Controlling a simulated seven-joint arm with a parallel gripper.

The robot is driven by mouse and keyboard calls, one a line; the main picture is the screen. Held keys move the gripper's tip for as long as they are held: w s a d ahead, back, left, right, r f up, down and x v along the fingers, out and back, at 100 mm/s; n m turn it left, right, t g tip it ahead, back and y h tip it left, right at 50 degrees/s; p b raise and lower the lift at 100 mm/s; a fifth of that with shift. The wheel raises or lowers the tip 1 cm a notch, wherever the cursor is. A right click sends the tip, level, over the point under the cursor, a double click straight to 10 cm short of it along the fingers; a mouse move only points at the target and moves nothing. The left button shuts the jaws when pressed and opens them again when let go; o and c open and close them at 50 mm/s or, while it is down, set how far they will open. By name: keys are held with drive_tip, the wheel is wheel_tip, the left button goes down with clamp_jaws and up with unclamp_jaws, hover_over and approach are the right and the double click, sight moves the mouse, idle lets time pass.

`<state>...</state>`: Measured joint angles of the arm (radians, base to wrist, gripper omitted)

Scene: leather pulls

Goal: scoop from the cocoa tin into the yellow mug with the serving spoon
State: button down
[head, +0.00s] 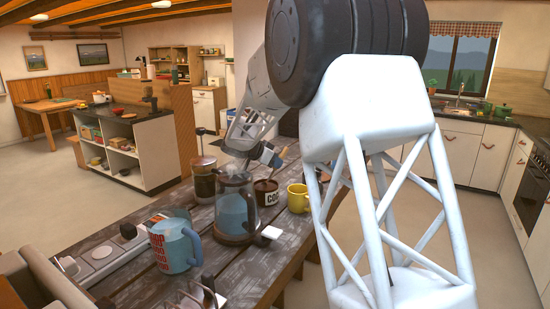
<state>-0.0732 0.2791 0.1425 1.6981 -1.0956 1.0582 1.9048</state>
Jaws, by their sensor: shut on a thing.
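The cocoa tin (266,193), dark brown with pale lettering, stands on the dark plank table right behind the glass jug. The yellow mug (298,198) stands just right of the tin. My gripper (272,159) is above the tin, shut on a thin tan piece (282,154) that looks like the handle of the serving spoon. The spoon's bowl cannot be made out, nor whether it reaches into the tin. The insides of the tin and the mug are not clear.
A glass jug with a bluish body (236,212) stands close in front of the tin. A French press (203,180) is behind it to the left. A blue lettered pitcher (174,246) and a grey tray (104,258) are nearer.

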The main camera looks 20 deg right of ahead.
drive_tip(key=shift+f, duration=0.85)
drive_tip(key=shift+d, duration=0.2)
idle(0.4)
drive_tip(key=shift+w+d, duration=0.2)
drive_tip(key=shift+d, duration=0.25)
drive_tip(key=shift+a, duration=0.15)
drive_tip(key=shift+s+a+f, duration=0.1)
drive_tip(key=shift+s+a, duration=0.15)
drive_tip(key=shift+a, duration=0.35)
drive_tip(key=shift+d, duration=0.15)
idle(0.4)
